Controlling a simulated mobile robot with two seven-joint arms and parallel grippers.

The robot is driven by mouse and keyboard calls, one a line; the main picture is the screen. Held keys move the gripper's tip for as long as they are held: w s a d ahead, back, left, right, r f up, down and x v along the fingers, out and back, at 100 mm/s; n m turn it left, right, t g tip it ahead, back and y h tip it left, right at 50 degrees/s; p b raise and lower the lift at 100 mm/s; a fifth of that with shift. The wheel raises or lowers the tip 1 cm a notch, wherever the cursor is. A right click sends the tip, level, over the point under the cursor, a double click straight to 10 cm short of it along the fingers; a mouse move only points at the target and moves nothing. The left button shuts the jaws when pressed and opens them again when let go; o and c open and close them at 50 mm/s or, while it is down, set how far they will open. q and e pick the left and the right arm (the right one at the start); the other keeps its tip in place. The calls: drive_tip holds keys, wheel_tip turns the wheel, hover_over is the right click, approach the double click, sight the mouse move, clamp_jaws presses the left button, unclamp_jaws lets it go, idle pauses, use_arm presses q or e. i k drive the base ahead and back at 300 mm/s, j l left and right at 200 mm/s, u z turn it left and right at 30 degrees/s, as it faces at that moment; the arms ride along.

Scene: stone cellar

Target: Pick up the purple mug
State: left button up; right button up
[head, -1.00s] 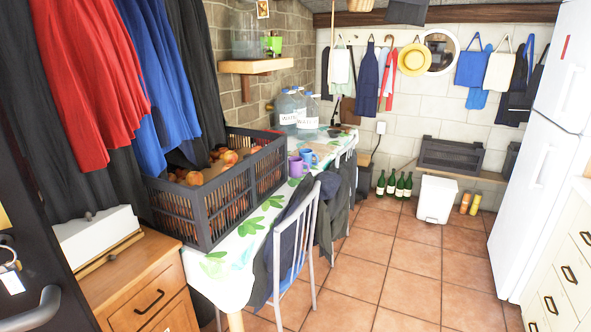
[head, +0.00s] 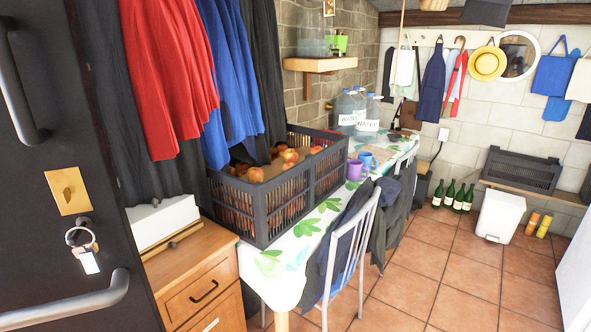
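The purple mug (head: 354,170) stands upright on the table (head: 303,238), just right of the black plastic crate's far end. A blue mug (head: 366,160) stands right behind it, partly overlapped in the picture. The table has a white cloth with green leaves and runs along the left wall. Neither of my grippers shows in the head view.
The black crate (head: 262,205) holds apples. A chair (head: 352,248) draped with dark clothing stands at the table's near side. Water jugs (head: 352,108) stand farther back. A wooden cabinet (head: 190,268) and a dark door (head: 75,150) are at left.

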sight(355, 166)
drive_tip(key=i+l+u, duration=0.2)
drive_tip(key=u, duration=0.25)
drive_tip(key=i+l+u, duration=0.1)
drive_tip(key=l+u, duration=0.4)
drive_tip(key=i+l+u, duration=0.1)
drive_tip(key=l+u, duration=0.4)
drive_tip(key=l, duration=0.2)
drive_tip(key=l+u, duration=0.35)
drive_tip(key=l, duration=1.4)
drive_tip(key=k, duration=0.05)
